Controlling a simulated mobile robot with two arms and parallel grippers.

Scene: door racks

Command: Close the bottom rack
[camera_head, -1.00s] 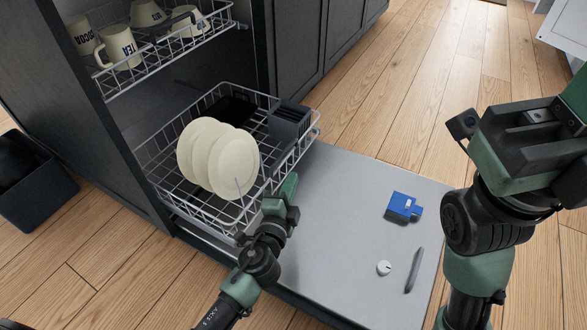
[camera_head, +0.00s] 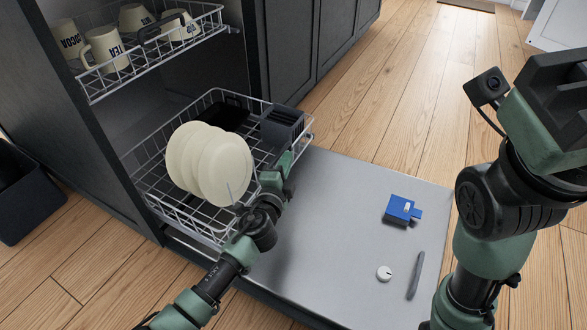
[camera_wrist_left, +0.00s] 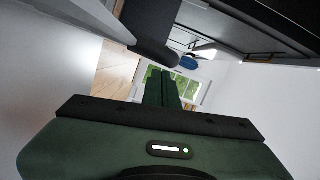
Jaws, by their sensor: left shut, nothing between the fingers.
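The bottom rack (camera_head: 143,180) is a grey wire basket in the head view, pulled out of the dark cabinet and over the lowered grey door (camera_head: 320,230). It holds several cream plates (camera_head: 200,160) and a dark cutlery basket (camera_head: 282,128) at its far right corner. My left gripper (camera_head: 284,162) is shut and empty at the rack's front side, close below the cutlery basket; I cannot tell whether it touches the rack. The left wrist view shows its green fingers (camera_wrist_left: 162,88) close together. My right gripper (camera_head: 540,110) is at the upper right, its fingers not visible.
The upper rack (camera_head: 150,60) with several lettered mugs is also pulled out. A blue item (camera_head: 402,210), a white knob (camera_head: 384,273) and a grey stick (camera_head: 416,275) lie on the door. A dark bin (camera_head: 30,205) stands left. Wooden floor beyond the door is clear.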

